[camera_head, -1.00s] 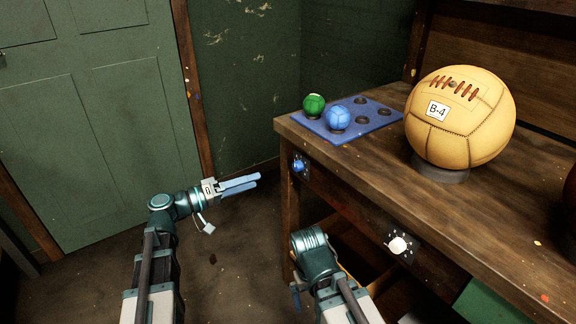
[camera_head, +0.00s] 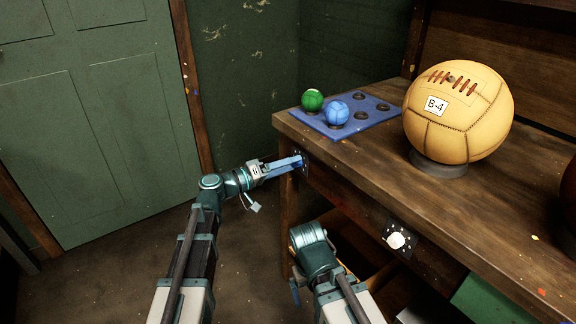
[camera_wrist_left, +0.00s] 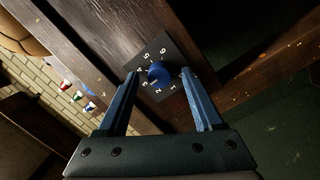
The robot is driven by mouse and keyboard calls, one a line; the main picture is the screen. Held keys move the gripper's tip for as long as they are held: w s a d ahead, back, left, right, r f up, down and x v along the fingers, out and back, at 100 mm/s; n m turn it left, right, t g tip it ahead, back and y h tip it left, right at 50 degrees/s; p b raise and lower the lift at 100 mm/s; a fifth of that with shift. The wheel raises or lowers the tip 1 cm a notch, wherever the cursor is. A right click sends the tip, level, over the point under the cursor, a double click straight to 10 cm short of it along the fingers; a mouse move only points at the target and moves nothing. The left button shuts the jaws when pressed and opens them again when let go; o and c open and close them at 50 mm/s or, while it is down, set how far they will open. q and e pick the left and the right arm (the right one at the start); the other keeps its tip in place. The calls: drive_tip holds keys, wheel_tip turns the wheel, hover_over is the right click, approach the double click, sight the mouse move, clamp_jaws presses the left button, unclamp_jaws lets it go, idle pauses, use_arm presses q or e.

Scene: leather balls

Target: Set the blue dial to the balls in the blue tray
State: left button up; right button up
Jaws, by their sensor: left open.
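The blue tray (camera_head: 372,111) lies at the table's far left corner. It holds a green ball (camera_head: 312,100) and a light blue ball (camera_head: 337,113); its other visible cups are empty. The blue dial (camera_wrist_left: 159,73) sits on a dark plate numbered 1 to 6 on the table's front; its exact setting is hard to read. My left gripper (camera_head: 288,165) is open at the dial, one finger on each side of the knob in the left wrist view (camera_wrist_left: 160,80). It mostly hides the dial in the head view. My right gripper's fingers are mostly hidden below its wrist.
A big tan laced ball (camera_head: 458,112) labelled B-4 stands on a round base on the wooden table (camera_head: 400,170). A white dial (camera_head: 396,239) is on the table front further right. A green door (camera_head: 90,120) and open floor are at left.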

use_arm(q)
clamp_jaws()
drive_tip(key=shift+n, duration=0.3)
drive_tip(key=shift+f+n+t+b, duration=0.15)
drive_tip(key=shift+n+b, duration=0.35)
drive_tip(key=shift+n, duration=1.6)
drive_tip(key=shift+r+n+t+b, duration=0.1)
drive_tip(key=shift+n+t+b, duration=0.25)
drive_tip(key=shift+n, duration=1.75)
unclamp_jaws()
